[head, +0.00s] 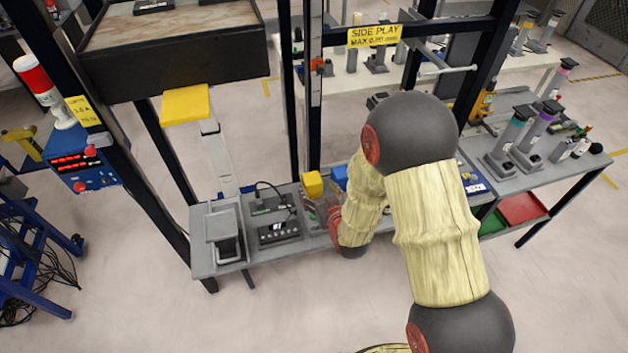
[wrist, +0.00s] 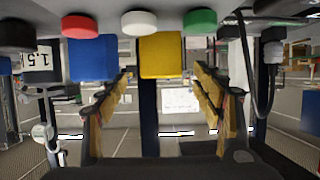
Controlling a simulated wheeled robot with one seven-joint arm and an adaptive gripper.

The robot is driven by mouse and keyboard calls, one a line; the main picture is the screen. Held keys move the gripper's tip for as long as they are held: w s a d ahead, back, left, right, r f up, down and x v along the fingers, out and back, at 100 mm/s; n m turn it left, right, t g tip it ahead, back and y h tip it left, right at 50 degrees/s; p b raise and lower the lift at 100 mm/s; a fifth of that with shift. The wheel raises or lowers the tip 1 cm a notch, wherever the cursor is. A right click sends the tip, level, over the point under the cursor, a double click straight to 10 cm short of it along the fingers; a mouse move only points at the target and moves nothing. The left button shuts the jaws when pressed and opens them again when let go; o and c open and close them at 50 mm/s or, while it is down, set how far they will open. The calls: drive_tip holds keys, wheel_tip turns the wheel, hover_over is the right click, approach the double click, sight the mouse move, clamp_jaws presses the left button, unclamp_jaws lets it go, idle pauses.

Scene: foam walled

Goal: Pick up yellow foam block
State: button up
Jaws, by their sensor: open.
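The yellow foam block (head: 312,184) stands on the grey bench, left of a blue block (head: 340,177). In the wrist view, which looks upside down, the yellow block (wrist: 161,55) is near the middle, with the blue block (wrist: 92,58) to its left. My gripper (wrist: 163,72) is open and empty. Its two padded fingers point toward the yellow block, one on each side of its line. I cannot tell whether the block is between the fingertips or just beyond them. In the head view my arm hides most of the gripper.
Red (wrist: 80,26), white (wrist: 139,22) and green (wrist: 199,20) round caps sit close to the blocks. A dark device with a cable (head: 278,228) and a grey holder (head: 224,232) stand left on the bench. Black frame posts (head: 316,90) rise behind the block.

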sight(312, 182)
drive_tip(key=b+x, duration=0.1)
drive_tip(key=x, duration=0.6)
drive_tip(key=shift+s+f+b, duration=0.15)
drive_tip(key=shift+f+b, duration=0.05)
drive_tip(key=shift+b, duration=0.15)
drive_tip(key=shift+c, duration=0.5)
drive_tip(key=c, duration=1.1)
drive_tip(key=shift+c, duration=0.2)
